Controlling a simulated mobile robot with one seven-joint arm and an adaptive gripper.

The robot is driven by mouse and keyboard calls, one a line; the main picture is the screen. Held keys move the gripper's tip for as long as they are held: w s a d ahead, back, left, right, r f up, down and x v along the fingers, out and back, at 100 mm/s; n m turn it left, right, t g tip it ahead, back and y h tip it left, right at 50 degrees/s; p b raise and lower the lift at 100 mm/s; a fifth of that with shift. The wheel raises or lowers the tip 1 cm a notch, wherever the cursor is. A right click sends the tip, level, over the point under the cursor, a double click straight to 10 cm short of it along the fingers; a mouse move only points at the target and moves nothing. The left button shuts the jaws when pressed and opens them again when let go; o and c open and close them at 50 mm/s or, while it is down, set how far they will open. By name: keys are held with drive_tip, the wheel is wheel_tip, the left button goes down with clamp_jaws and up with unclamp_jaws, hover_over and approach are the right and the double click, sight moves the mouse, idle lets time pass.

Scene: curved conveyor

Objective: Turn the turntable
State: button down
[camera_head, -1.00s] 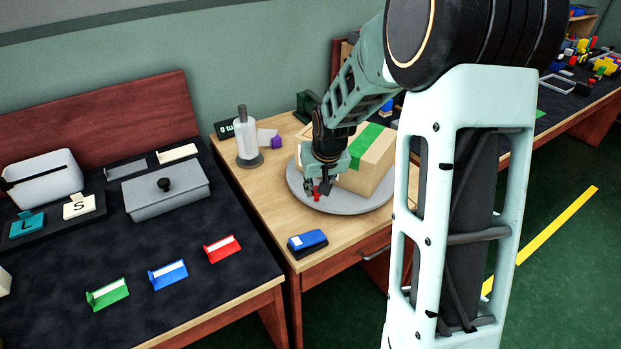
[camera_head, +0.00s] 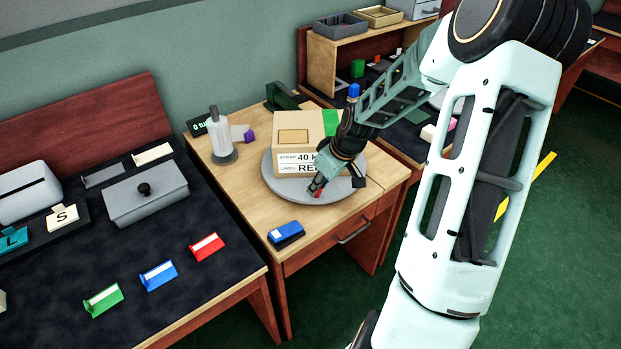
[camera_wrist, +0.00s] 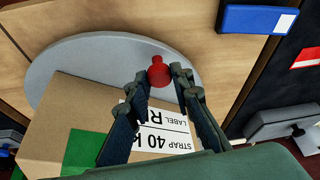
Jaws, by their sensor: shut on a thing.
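The grey round turntable (camera_head: 278,188) lies on the wooden table, and it fills the upper left of the wrist view (camera_wrist: 70,52). A cardboard box (camera_head: 290,128) with a green strip and a white label stands on it. A red knob (camera_wrist: 158,72) rises near the turntable's rim. My gripper (camera_wrist: 161,80) is shut on the red knob, its fingertips on either side of it. In the head view my gripper (camera_head: 316,186) is at the front rim of the turntable, and it hides most of the knob and part of the box.
A blue stapler-like block (camera_head: 286,233) lies in front of the turntable. A small display (camera_head: 198,126) stands behind the bottle. A dark table (camera_head: 215,215) with a grey lidded box (camera_head: 146,193) is further left.

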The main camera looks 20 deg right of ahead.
sight(339, 188)
drive_tip(key=shift+s+d+r+n+g+y+p, duration=0.1)
drive_tip(key=shift+s+d+n+g+y+p, duration=0.15)
drive_tip(key=shift+d+n+p, duration=0.75)
drive_tip(key=shift+d+n+g+y+p, duration=0.15)
drive_tip(key=shift+d+n+y+p, duration=0.35)
drive_tip(key=shift+d, duration=0.8)
drive_tip(key=shift+w+d+n+g+p, duration=0.25)
drive_tip(key=shift+d+n+p, duration=0.15)
drive_tip(key=shift+d+n, duration=0.6)
drive_tip(key=shift+w+d+n+g+p, duration=0.1)
drive_tip(key=shift+d+n+g+p, duration=0.25)
drive_tip(key=shift+d+n, duration=0.6)
drive_tip(key=shift+d, duration=0.15)
drive_tip(key=c, duration=1.7)
unclamp_jaws()
drive_tip(key=v, duration=1.1)
drive_tip(key=shift+s+d+r, duration=0.1)
drive_tip(key=shift+d+r, duration=0.2)
